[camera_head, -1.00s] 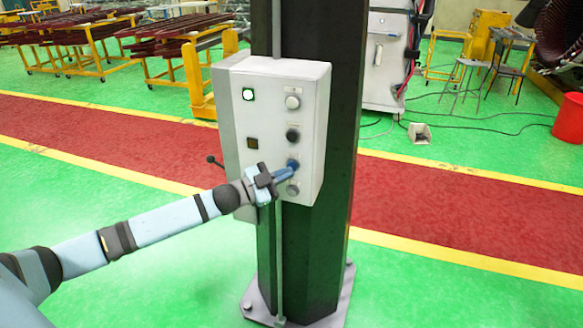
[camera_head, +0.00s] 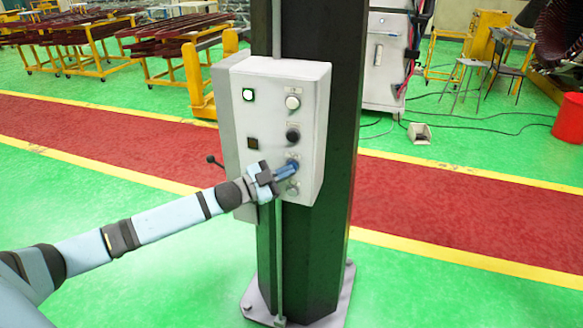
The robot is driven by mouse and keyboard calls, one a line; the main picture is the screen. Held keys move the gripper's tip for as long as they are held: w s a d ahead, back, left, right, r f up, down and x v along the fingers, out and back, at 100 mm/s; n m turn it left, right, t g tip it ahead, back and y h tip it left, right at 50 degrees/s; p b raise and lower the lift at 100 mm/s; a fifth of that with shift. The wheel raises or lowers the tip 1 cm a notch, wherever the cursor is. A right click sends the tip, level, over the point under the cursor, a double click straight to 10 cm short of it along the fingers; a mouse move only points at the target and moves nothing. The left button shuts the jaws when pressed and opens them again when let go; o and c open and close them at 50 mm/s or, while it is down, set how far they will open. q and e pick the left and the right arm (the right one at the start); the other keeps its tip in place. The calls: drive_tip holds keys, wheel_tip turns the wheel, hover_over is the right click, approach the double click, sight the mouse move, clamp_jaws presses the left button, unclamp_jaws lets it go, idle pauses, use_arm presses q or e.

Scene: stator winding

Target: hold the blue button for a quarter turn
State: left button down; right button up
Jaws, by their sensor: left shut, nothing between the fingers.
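The grey control box (camera_head: 305,95) is mounted on a dark column and carries a vertical row of round buttons. The blue button (camera_head: 293,163) is third from the top and is partly hidden by my left gripper's fingers. My left gripper (camera_head: 289,170) reaches in from the left, shut and empty. Its fingertips are at the blue button and appear to touch it; how far the button is pressed I cannot tell. My right gripper is out of view.
A white button (camera_head: 293,102) and a black button (camera_head: 293,135) sit above the blue one, and a grey button (camera_head: 293,188) sits just below. A lit indicator (camera_head: 248,94) and a black lever (camera_head: 214,161) are on the left. The dark column (camera_head: 312,260) stands behind on a bolted base.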

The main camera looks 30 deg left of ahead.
use_arm(q)
drive_tip(key=shift+w+a, duration=0.15)
drive_tip(key=shift+w, duration=0.25)
idle(1.1)
drive_tip(key=shift+s, duration=0.1)
idle(3.8)
drive_tip(key=shift+s+d+p, duration=0.2)
drive_tip(key=shift+s+p, duration=0.15)
drive_tip(key=shift+s, duration=0.35)
drive_tip(key=shift+s, duration=0.1)
drive_tip(key=s+p, duration=0.1)
drive_tip(key=s, duration=0.1)
drive_tip(key=s+d+p, duration=0.1)
drive_tip(key=s, duration=0.1)
drive_tip(key=shift+s+d, duration=0.1)
drive_tip(key=shift+s, duration=0.2)
idle(0.8)
